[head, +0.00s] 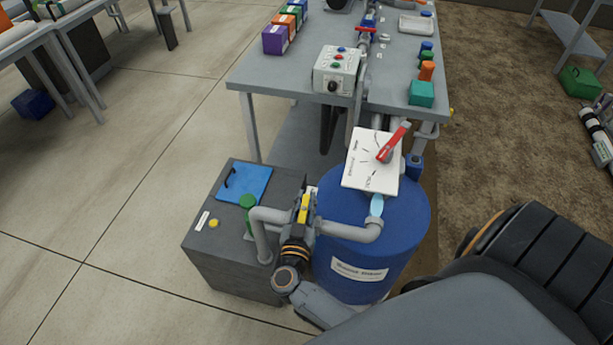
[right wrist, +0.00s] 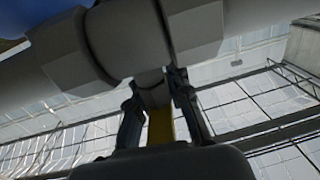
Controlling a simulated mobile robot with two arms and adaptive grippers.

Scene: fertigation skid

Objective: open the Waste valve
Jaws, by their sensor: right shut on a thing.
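A yellow valve handle (head: 304,206) sits on a grey pipe (head: 345,229) that runs between a grey box and a blue drum (head: 405,230). The handle lies across the line of the pipe in the head view. My right gripper (head: 301,218) reaches it from below in the picture and is shut on it. In the right wrist view the two dark fingers (right wrist: 158,108) stand on either side of the yellow handle (right wrist: 160,127), under the grey valve body (right wrist: 125,35). The fingers hide part of the handle. My left gripper is not in view.
The grey box (head: 205,262) carries a blue clipboard-like plate (head: 244,183) and a green cap (head: 247,201). A white board (head: 362,165) with a red lever (head: 396,140) stands above the drum. A table (head: 285,85) with a control box (head: 338,70) is behind.

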